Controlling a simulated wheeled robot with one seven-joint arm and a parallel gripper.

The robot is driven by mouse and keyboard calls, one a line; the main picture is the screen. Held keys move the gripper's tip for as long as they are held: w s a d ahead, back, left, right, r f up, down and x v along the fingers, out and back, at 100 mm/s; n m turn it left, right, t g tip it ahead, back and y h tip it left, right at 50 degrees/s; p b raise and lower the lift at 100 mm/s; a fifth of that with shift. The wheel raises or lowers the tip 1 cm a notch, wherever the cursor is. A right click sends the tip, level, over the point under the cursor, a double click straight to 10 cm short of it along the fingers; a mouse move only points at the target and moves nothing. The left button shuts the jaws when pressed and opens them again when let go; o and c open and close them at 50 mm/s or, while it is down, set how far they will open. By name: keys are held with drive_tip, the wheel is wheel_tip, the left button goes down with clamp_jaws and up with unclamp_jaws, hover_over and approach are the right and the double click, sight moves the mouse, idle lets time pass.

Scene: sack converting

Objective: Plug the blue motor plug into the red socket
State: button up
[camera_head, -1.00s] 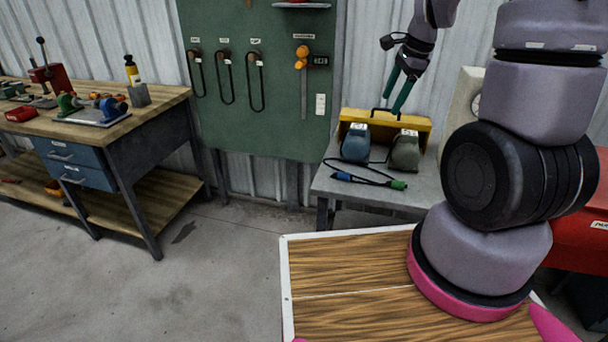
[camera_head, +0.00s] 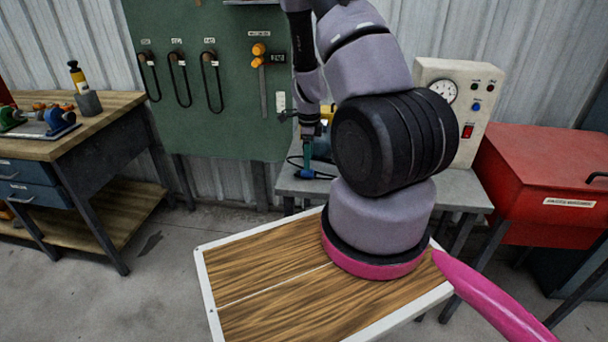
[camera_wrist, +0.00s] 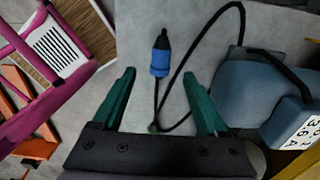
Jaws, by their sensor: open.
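The blue motor plug (camera_wrist: 160,64), with a black tip, lies on the grey bench in the wrist view, its black cable looping beside it. A bit of blue (camera_head: 303,173) shows below my fingers in the head view. My gripper (camera_wrist: 159,76) is open and empty, its teal fingers either side of the plug's line; I cannot tell its height above the bench. In the head view my gripper (camera_head: 308,148) points down over the bench. The blue motor (camera_wrist: 258,95) with a white label stands right of the plug. I cannot make out a red socket.
The grey bench (camera_head: 455,190) carries a panel (camera_head: 450,75) with a gauge and red switch. A red cabinet (camera_head: 540,170) stands right. A green tool board (camera_head: 215,100) hangs behind. A wooden workbench (camera_head: 105,110) is at left. A yellow item (camera_wrist: 308,135) borders the motor.

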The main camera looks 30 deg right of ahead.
sight(307, 174)
drive_tip(key=f, duration=0.5)
drive_tip(key=shift+d+f, duration=0.2)
clamp_jaws()
